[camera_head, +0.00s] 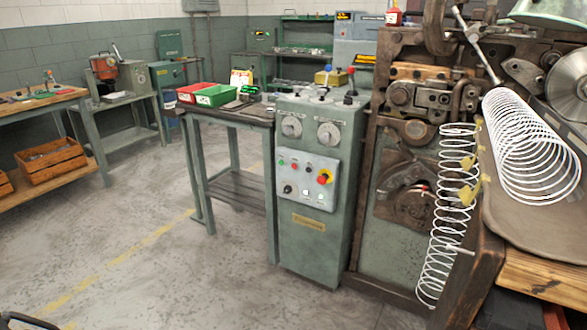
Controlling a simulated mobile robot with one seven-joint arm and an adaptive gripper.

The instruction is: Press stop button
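The grey-green control cabinet (316,250) stands left of the large coiling machine. Its light grey button panel (308,192) faces me. A red button on a yellow base (325,177), likely the stop button, sits at the panel's upper right. A smaller red button (294,166) and a green one (282,163) are to its left. Nothing touches or covers the panel. A black part, perhaps of my gripper, shows at the bottom left corner, cut off by the frame and far from the panel. I cannot see whether my gripper is open or shut.
The coiling machine (400,240) and white wire coils (447,215) stand right of the cabinet. A table (212,124) with red and green bins adjoins its left side. A wooden bench (30,104) is at the far left. The floor (180,270) in front is clear.

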